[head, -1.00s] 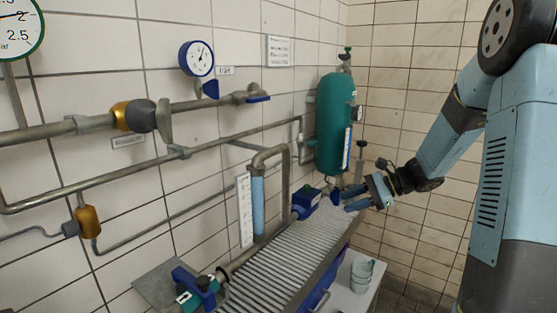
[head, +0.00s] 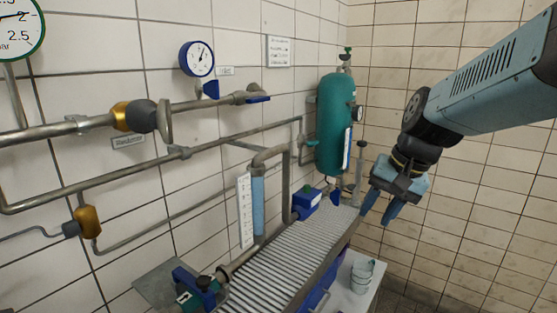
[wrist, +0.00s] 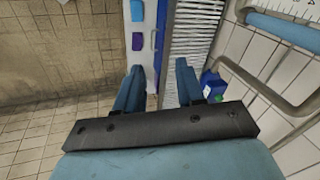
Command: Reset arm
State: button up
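My gripper (head: 378,212) is at the right in the head view, in front of the tiled wall and right of the green tank (head: 334,125). Its two blue fingers point down and stand apart. In the wrist view my gripper (wrist: 160,82) also shows its fingers spread with nothing between them. Below them in that view lie the ribbed grating (wrist: 193,35) and the white ledge beside it. My gripper appears apart from everything around it.
A blue box-shaped valve (head: 306,202) and a pipe with a blue sight tube (head: 257,200) stand along the grating. A gauge (head: 197,58) and pipes line the left wall. Stacked glass cups (head: 361,275) stand on the white ledge. The space before the right wall looks clear.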

jog(key=s+d+r+n+t+h, duration=0.3)
jog(key=s+n, duration=0.1)
jog(key=s, duration=0.3)
jog(key=shift+s+d+r, duration=0.15)
jog(key=shift+s+d, duration=0.1)
jog(key=shift+s, duration=0.05)
dwell(0.6)
